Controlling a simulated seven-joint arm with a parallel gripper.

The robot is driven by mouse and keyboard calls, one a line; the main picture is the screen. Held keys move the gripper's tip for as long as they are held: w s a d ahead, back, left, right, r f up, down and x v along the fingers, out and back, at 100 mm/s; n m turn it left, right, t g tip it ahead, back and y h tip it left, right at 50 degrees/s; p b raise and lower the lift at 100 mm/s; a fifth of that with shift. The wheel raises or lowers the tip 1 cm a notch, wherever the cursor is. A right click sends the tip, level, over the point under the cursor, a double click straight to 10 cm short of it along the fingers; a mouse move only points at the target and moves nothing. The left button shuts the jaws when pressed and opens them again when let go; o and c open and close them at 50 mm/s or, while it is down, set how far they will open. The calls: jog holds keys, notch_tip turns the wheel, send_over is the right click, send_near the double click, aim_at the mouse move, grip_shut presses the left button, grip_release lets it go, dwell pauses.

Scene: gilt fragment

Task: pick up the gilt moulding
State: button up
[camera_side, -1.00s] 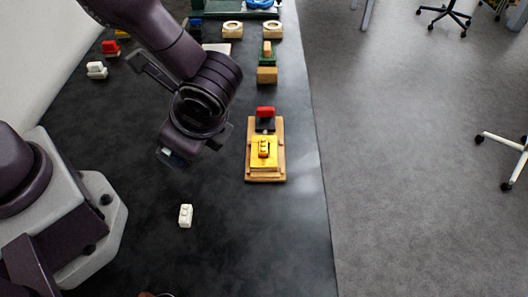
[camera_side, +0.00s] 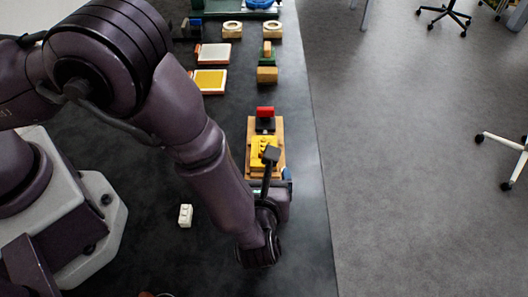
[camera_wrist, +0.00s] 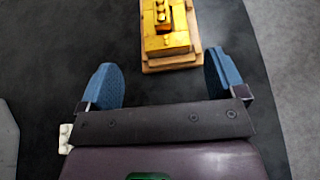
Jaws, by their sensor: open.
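The gilt moulding appears to be the small golden piece (camera_side: 259,144) on a yellow block (camera_side: 256,161), which sits on a wooden board. In the wrist view the golden piece (camera_wrist: 163,14) is at the top edge and partly cut off, with the yellow block's front (camera_wrist: 167,43) below it. My gripper (camera_wrist: 164,77) is open, its two blue fingertips wide apart with nothing between them. The golden piece lies ahead of the fingertips, apart from them. In the side view my gripper (camera_side: 277,178) is over the board's near end and hides part of it.
A red and black piece (camera_side: 265,118) stands at the board's far end. A white brick (camera_side: 185,215) lies on the dark table left of my arm. Trays with white (camera_side: 213,55) and yellow (camera_side: 209,80) tops lie farther back. The table's right edge is close to the board.

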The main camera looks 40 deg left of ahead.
jog(key=x, duration=0.8)
jog(key=shift+w+d+r, duration=0.15)
jog(key=shift+w+d, duration=0.1)
jog(key=shift+w, duration=0.05)
jog(key=c, duration=1)
